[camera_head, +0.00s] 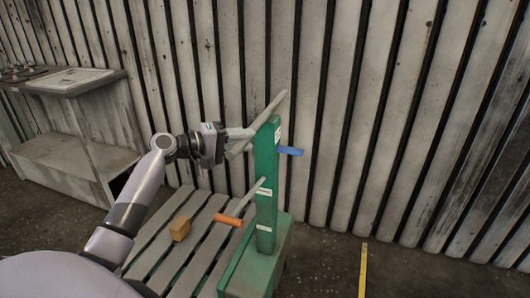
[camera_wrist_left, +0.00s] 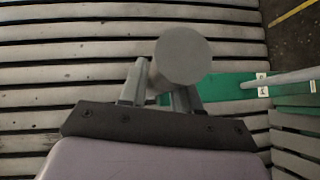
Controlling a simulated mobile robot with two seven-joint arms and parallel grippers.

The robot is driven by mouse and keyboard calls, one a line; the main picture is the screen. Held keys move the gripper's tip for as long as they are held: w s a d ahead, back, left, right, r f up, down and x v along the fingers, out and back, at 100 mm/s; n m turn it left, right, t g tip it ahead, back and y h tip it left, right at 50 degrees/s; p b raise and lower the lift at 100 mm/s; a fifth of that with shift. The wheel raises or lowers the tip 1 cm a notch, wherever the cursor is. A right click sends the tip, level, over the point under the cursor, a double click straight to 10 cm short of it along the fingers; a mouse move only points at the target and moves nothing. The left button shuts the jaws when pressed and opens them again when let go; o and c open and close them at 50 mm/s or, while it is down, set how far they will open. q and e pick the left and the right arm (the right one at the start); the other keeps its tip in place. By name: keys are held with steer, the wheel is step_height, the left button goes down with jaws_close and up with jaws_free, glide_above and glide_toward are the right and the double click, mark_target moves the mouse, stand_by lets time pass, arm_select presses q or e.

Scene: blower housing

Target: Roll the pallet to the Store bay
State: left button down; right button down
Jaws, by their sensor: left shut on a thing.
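The pallet (camera_head: 175,250) is a grey slatted platform low in the middle of the head view. A green post (camera_head: 266,190) on a green base (camera_head: 257,272) stands at its right side. A grey bar (camera_head: 273,107) crosses the top of the post. My left gripper (camera_head: 243,133) is shut on this bar, just left of the post. In the left wrist view the bar's round grey end (camera_wrist_left: 181,57) shows at my left gripper (camera_wrist_left: 160,88), partly hiding the fingers. My right gripper is out of view. No marking that I can read as the Store bay shows.
A small tan block (camera_head: 180,228) sits on the slats. An orange-ended lever (camera_head: 228,220) and a blue lever (camera_head: 290,151) stick out from the post. A ribbed wall (camera_head: 345,120) stands close behind. A bench (camera_head: 75,85) stands left. A yellow floor line (camera_head: 363,270) lies right, with bare floor around it.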

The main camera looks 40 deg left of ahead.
arm_select(q)
steer(key=a, duration=0.1)
steer(key=s+a, duration=0.1)
steer(key=shift+a+f+b, duration=0.1)
steer(key=shift+a+b, duration=0.3)
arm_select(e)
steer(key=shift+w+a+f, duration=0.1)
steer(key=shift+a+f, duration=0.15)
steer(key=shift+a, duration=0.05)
arm_select(q)
steer(key=shift+w+d, duration=0.1)
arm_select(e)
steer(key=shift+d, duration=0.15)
arm_select(q)
steer(key=c, duration=0.9)
jaws_free()
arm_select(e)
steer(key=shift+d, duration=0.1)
arm_select(q)
steer(key=shift+b+v, duration=0.3)
steer(key=shift+v, duration=3.3)
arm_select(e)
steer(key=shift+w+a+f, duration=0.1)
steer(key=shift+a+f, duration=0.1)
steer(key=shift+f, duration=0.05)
